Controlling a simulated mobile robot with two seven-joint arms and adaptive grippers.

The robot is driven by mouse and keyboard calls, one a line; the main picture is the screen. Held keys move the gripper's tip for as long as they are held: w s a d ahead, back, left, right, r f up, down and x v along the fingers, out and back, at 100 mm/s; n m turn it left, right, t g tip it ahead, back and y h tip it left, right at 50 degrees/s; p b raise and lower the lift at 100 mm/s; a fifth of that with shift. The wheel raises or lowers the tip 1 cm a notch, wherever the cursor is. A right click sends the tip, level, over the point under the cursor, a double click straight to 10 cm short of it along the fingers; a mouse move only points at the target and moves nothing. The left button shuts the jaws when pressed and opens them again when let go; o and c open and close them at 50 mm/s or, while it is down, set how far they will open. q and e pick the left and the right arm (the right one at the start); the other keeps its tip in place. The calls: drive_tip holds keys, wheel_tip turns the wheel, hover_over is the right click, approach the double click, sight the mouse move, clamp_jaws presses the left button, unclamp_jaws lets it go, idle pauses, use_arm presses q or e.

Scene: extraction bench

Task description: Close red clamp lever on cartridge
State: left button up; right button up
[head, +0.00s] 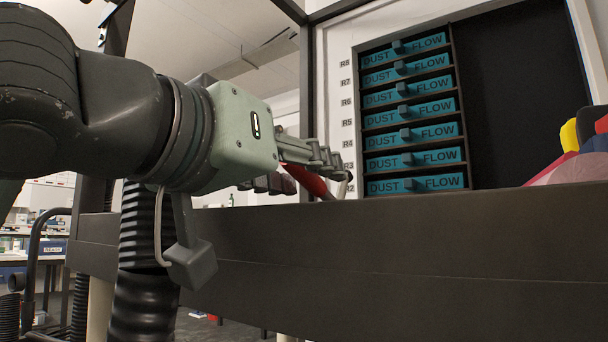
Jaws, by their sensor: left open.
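The red lever (304,180) shows as a slanted red bar at the centre, just above the bench's front beam. My left gripper (338,168) comes in from the left, and its grey fingers extend to the right across the top of the lever. The fingers are open. They overlap the lever in the picture, but I cannot tell whether they touch it. The lever's upper end and its base are hidden by my gripper and the beam. The cartridge under the lever cannot be made out. My right gripper is out of view.
A rack of several teal "DUST FLOW" units (411,108) stands behind, with row labels at its left. A dark beam (400,245) crosses the front. Yellow, black and red shapes (585,150) sit at the right edge. A black ribbed hose (141,270) hangs below my arm.

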use_arm(q)
clamp_jaws()
drive_tip(key=shift+r, duration=0.1)
idle(0.3)
